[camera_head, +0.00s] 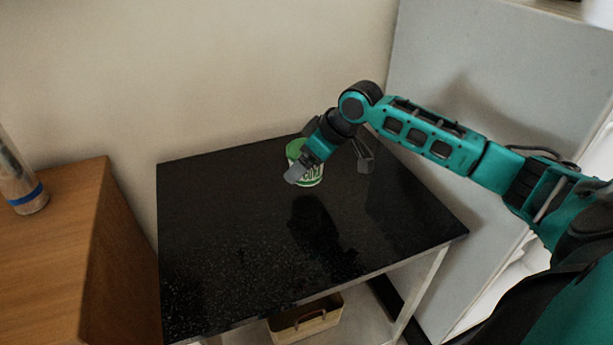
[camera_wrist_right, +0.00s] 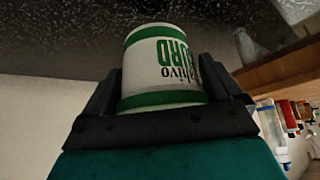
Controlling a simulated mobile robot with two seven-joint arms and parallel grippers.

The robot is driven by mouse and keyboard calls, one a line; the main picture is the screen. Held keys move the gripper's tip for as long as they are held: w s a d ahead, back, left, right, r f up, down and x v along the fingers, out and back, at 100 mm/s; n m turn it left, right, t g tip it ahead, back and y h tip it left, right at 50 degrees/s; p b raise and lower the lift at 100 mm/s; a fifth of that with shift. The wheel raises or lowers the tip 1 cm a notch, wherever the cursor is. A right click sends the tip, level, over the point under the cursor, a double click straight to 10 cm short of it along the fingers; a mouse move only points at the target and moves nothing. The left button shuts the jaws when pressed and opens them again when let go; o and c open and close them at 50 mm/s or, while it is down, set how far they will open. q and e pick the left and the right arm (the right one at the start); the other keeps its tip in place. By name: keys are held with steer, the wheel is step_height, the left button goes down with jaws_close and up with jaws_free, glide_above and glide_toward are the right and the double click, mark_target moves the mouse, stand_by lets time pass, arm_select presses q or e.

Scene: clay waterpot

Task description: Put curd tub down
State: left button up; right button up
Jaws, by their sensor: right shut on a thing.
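The curd tub (camera_head: 313,179) is white with green bands, a green top and dark green lettering. In the head view it is over the back part of the black speckled table (camera_head: 220,250), partly hidden by my right gripper (camera_head: 329,171). In the right wrist view the tub (camera_wrist_right: 165,65) sits between the two dark fingers of my right gripper (camera_wrist_right: 168,88), which is shut on it. I cannot tell for sure whether its base touches the table top. My left gripper is not in view.
A wooden cabinet (camera_head: 60,240) with a bottle (camera_head: 20,180) on it stands at the left. A grey panel (camera_head: 470,70) stands at the right behind my arm. A wooden crate (camera_head: 305,318) is under the table. The table's front and left are clear.

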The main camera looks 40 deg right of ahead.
mark_target(307, 175)
steer(key=shift+f, duration=2)
steer(key=shift+f, duration=0.15)
steer(key=o, duration=1)
